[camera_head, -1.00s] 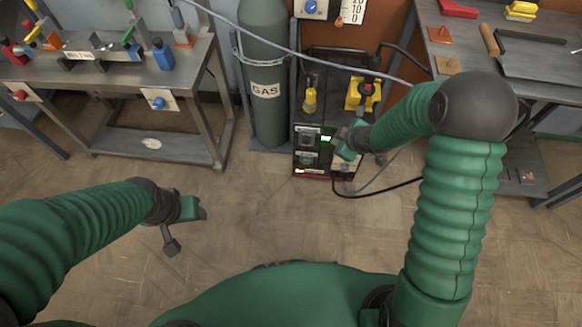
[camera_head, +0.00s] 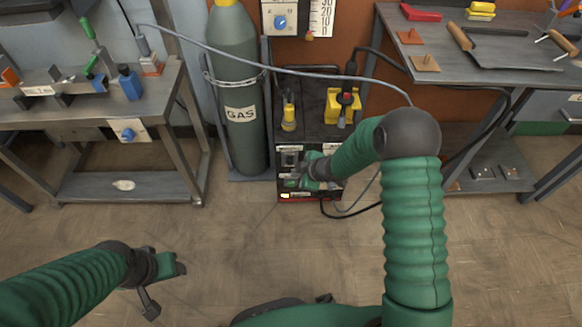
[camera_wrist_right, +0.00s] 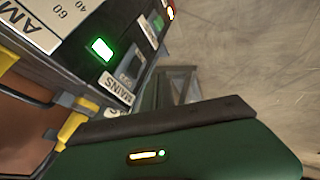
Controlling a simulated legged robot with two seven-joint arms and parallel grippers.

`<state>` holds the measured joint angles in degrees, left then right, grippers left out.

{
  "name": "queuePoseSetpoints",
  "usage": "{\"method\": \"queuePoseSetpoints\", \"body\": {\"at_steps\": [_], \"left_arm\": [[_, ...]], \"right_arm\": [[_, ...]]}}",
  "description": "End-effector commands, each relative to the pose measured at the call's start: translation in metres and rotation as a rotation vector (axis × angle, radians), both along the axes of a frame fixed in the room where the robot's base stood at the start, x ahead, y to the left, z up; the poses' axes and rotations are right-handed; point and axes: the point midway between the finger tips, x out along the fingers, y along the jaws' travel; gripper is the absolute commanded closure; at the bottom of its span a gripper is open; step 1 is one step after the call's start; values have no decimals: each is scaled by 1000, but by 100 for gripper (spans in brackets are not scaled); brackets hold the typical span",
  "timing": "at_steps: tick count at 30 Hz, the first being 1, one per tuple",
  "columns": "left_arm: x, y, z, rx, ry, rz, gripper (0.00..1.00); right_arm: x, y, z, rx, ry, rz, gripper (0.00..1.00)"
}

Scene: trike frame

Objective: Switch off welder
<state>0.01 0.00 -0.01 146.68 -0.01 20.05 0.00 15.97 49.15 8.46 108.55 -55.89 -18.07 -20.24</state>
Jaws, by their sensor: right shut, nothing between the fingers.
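The welder (camera_head: 289,160) is a dark cabinet beside the gas cylinder, with labels and controls on its front. In the right wrist view its front shows a lit green indicator (camera_wrist_right: 102,48) beside a dark switch (camera_wrist_right: 131,66) and a MAINS label (camera_wrist_right: 117,88). My right gripper (camera_head: 303,178) is shut and empty, close in front of the panel, and covers part of it. Its green finger (camera_wrist_right: 190,146) fills the bottom of the wrist view; contact with the switch cannot be told. My left gripper (camera_head: 165,276) hangs low at left over the floor, away from the welder; its jaw opening is unclear.
A gas cylinder (camera_head: 236,60) stands left of the welder. A yellow-and-black item (camera_head: 343,106) sits on the welder's top. Workbenches stand at left (camera_head: 160,98) and right (camera_head: 465,72). Cables (camera_head: 350,213) run on the floor. The floor in front is clear.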

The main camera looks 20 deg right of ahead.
Motion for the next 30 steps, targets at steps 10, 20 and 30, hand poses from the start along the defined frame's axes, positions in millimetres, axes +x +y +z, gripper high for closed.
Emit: {"method": "queuePoseSetpoints", "body": {"at_steps": [10,20,30], "left_arm": [[0,0,-13,0,0,0,43],[0,0,-7,0,0,0,43],[0,0,12,0,1,0,43]], "right_arm": [[50,3,-29,5,1,-5,100],[64,-1,-29,-1,-1,-2,100],[66,-1,-21,0,1,-2,100]]}}
